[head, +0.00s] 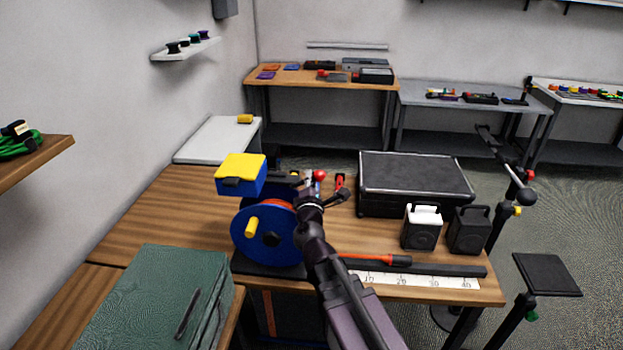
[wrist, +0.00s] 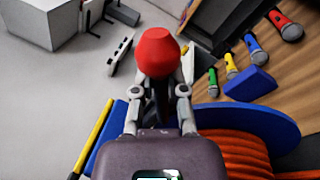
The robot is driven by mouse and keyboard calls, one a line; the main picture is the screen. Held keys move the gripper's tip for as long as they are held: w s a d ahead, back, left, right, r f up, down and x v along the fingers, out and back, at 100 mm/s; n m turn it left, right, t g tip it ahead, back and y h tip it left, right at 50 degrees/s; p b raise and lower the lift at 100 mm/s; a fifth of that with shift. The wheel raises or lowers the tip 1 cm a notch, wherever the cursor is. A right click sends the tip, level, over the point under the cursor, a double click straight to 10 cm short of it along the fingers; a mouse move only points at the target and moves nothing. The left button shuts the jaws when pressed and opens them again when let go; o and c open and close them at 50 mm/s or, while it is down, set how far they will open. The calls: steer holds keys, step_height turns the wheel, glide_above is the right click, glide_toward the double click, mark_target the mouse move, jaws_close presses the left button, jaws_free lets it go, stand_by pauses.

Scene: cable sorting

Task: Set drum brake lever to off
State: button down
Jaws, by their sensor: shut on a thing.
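The cable drum (head: 262,236) has blue flanges and stands on the wooden table. Its blue flange (wrist: 255,122) and orange cable (wrist: 238,150) show at lower right in the wrist view. A red ball knob (head: 320,174), the brake lever's handle, shows just beyond my gripper (head: 312,196). In the wrist view the red knob (wrist: 156,52) sits on a dark stem between the two fingers of my gripper (wrist: 160,82), which is shut on it. The lever's lower end and any on/off marking are hidden. A yellow crank handle (head: 252,227) is on the drum's near side.
A blue box with a yellow lid (head: 240,168) stands left of my gripper. Several coloured microphone-like pieces (wrist: 255,47) lie beyond the drum. A ruler strip (head: 420,281) runs along the front edge.

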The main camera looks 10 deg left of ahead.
steer(key=c, duration=0.6)
jaws_free()
steer(key=shift+d, duration=0.1)
steer(key=shift+c, duration=0.2)
steer(key=shift+s, duration=0.1)
